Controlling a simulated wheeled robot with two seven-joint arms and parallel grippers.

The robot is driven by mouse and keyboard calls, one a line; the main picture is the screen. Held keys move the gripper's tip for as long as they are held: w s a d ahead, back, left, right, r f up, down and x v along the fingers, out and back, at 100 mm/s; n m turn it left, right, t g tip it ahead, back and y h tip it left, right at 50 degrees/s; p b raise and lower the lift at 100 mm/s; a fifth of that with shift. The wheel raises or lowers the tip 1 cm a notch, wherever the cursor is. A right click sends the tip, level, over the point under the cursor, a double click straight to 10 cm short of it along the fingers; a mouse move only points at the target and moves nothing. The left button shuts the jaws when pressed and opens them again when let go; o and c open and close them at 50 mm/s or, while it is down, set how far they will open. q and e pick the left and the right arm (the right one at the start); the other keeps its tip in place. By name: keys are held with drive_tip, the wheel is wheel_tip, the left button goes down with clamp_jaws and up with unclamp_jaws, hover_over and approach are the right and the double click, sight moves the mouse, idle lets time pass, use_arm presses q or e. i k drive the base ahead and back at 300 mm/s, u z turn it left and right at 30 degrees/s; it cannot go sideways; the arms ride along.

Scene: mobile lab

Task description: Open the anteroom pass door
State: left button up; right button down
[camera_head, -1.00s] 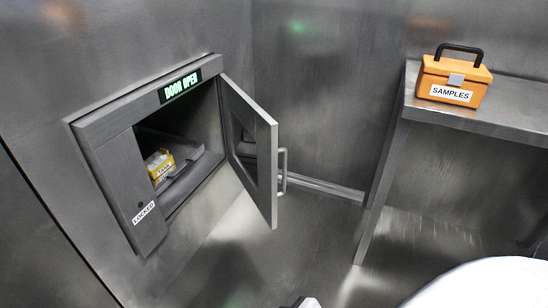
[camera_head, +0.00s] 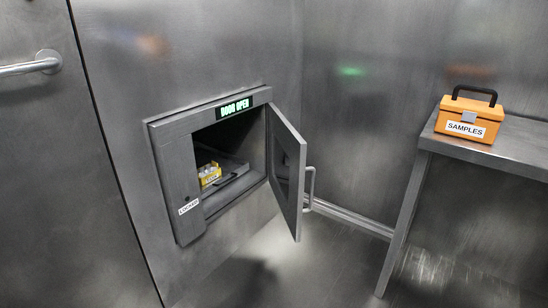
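The pass door (camera_head: 287,172) of the wall hatch stands swung open to the right, with its bar handle (camera_head: 310,190) on the free edge. The lit sign (camera_head: 234,108) above the opening reads "DOOR OPEN". A small yellow box (camera_head: 209,174) with pale items sits inside the hatch on a grey tray or ledge. A label (camera_head: 188,206) on the hatch's left panel seems to read "LOCKED". Neither of my grippers shows in the head view.
An orange "SAMPLES" case (camera_head: 469,117) with a black handle stands on a metal bench (camera_head: 505,148) at the right. A large metal door or panel with a bar handle (camera_head: 30,66) is at the far left. The floor (camera_head: 300,270) before the hatch is clear.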

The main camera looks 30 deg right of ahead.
sight(287, 149)
drive_tip(key=u, duration=0.25)
drive_tip(key=i, duration=1.1)
drive_tip(key=z, duration=0.8)
